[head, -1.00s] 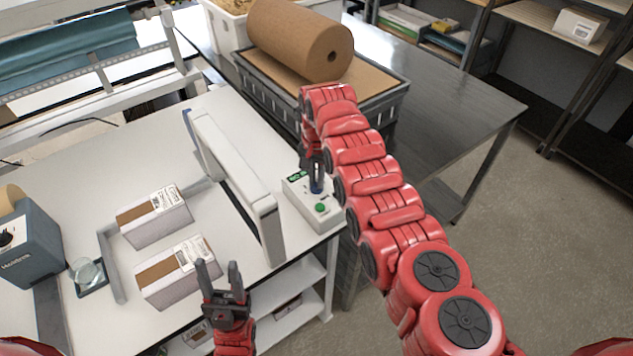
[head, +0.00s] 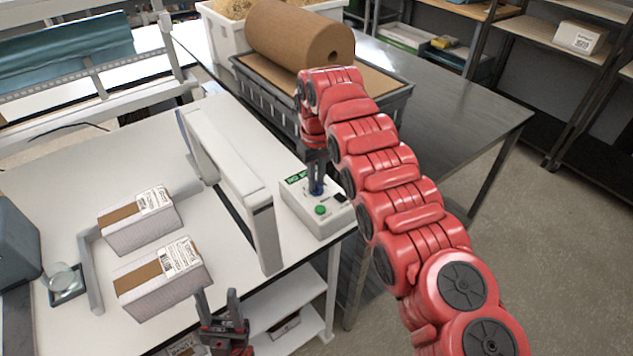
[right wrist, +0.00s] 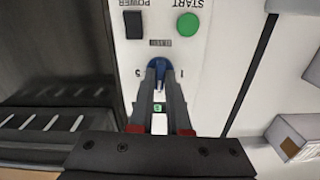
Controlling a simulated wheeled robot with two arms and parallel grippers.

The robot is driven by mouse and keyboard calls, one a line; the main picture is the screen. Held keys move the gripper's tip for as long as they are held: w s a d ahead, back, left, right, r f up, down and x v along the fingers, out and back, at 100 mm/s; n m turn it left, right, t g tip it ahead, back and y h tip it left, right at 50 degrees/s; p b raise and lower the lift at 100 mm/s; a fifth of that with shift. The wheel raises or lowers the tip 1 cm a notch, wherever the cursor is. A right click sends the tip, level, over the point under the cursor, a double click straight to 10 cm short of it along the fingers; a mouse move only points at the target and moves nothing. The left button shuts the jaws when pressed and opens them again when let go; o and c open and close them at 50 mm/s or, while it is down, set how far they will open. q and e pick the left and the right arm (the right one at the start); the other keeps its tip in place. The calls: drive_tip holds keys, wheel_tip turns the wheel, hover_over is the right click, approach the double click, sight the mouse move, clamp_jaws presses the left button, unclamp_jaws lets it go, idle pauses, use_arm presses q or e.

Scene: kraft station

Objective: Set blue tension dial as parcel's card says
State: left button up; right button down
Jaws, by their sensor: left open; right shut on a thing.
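The blue tension dial (right wrist: 158,66) sits on a white control box (head: 325,222); it also shows in the head view (head: 317,188). My right gripper (right wrist: 160,78) is shut on the dial from above. In the right wrist view, the marks 5 and 1 show on either side of the dial, and a small green display lies between the fingers. Two parcels with white labels, a nearer one (head: 160,283) and a farther one (head: 138,222), lie on the white table; the print is too small to read. My left gripper (head: 222,308) is open and empty beside the nearer parcel.
A green START button (right wrist: 188,24) and a black POWER switch (right wrist: 133,24) sit on the box. A pale upright frame (head: 232,185) stands between box and parcels. A brown paper roll (head: 290,38) lies on a dark crate (head: 262,95). A glass disc (head: 66,278) is at left.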

drive_tip(key=n, duration=0.4)
drive_tip(key=shift+w+r, duration=0.1)
drive_tip(key=shift+r, duration=0.05)
drive_tip(key=shift+n, duration=2.2)
drive_tip(key=c, duration=0.9)
unclamp_jaws()
